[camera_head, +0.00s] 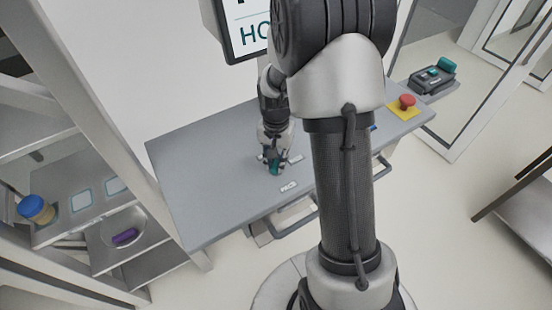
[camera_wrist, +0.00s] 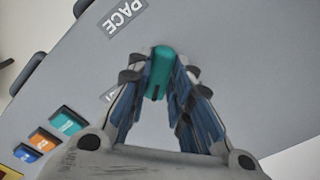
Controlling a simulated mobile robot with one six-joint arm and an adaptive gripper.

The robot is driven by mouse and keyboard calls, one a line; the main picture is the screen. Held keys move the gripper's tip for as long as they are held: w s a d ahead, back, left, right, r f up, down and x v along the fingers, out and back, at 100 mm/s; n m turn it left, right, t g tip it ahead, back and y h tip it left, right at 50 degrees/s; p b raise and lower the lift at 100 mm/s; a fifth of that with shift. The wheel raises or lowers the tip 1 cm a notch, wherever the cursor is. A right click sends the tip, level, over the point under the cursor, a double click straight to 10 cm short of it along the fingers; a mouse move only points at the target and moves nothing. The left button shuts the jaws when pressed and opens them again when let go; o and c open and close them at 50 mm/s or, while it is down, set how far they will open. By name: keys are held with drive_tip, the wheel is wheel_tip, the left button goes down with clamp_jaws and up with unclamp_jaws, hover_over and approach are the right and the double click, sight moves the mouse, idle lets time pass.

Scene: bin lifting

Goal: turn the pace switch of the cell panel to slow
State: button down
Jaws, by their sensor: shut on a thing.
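The cell panel (camera_head: 215,165) is a grey sloped board, also filling much of the wrist view (camera_wrist: 250,60). Its pace switch (camera_wrist: 160,68) is a teal knob with a dark line on it. It shows between my fingers in the wrist view, and as a small teal piece in the head view (camera_head: 275,168). My gripper (camera_wrist: 156,82) is shut on the switch, one finger on each side. A PACE label (camera_wrist: 124,16) lies near the switch. A second small label (camera_wrist: 108,95) is partly hidden by a finger, so its word is unreadable. The slow mark cannot be made out.
Teal (camera_wrist: 66,120), orange (camera_wrist: 45,138) and blue (camera_wrist: 27,153) buttons sit on the panel beside my gripper. A red stop button (camera_head: 406,102) on yellow is at the panel's right end. A screen (camera_head: 240,32) stands behind. A shelf with a blue-lidded jar (camera_head: 36,209) is at left.

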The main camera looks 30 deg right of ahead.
sight(276, 163)
drive_tip(key=n, duration=0.5)
drive_tip(key=shift+n, duration=2.4)
drive_tip(key=c, duration=1.4)
unclamp_jaws()
drive_tip(key=shift+c, duration=0.2)
wheel_tip(276, 163, up, 12)
